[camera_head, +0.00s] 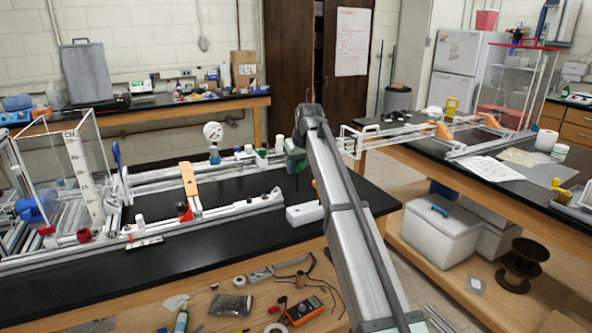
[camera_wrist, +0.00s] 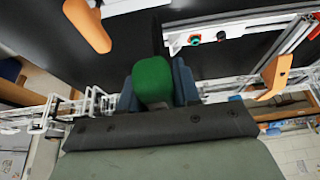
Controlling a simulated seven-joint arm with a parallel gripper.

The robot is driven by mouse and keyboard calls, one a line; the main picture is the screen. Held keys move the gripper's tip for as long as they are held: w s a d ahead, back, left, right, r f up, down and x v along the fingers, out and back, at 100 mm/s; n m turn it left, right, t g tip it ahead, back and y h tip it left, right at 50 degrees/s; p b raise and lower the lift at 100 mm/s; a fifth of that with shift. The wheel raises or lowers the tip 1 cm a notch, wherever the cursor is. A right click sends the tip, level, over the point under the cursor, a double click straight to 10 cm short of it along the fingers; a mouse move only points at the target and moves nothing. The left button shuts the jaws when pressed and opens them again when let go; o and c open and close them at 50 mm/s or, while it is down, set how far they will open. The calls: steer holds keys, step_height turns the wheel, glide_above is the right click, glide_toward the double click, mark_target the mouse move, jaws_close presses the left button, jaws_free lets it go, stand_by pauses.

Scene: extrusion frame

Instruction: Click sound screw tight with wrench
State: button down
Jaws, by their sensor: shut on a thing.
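My gripper (camera_wrist: 154,86) is shut on a green-handled tool (camera_wrist: 153,80) in the wrist view. A thin dark shaft runs from the handle toward the black bench top; its tip is hard to make out. In the head view my gripper (camera_head: 294,158) is at the end of my arm, above the black bench and to the right of the extrusion frame (camera_head: 235,207). The frame's metal rail (camera_wrist: 285,50) shows at the right of the wrist view, apart from the tool. A pale block (camera_wrist: 208,35) there carries small red and green parts. I cannot single out the screw.
An orange bracket (camera_head: 190,180) stands up from the frame. A white block (camera_head: 304,213) lies on the bench under my arm. A clear panel (camera_head: 85,165) rises at the left. The front strip of the black bench (camera_head: 215,250) is clear.

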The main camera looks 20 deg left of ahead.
steer(key=shift+r, duration=2.35)
steer(key=shift+a, duration=0.1)
steer(key=shift+s+a, duration=0.25)
steer(key=a+f+n+g, duration=0.1)
steer(key=a+f+n, duration=0.1)
steer(key=a, duration=0.6)
steer(key=s+a+f+n+g+y, duration=0.1)
steer(key=a+f+n, duration=0.2)
steer(key=a, duration=0.6)
steer(key=shift+a+n+g, duration=0.3)
steer(key=shift+n, duration=0.7)
steer(key=shift+f, duration=0.1)
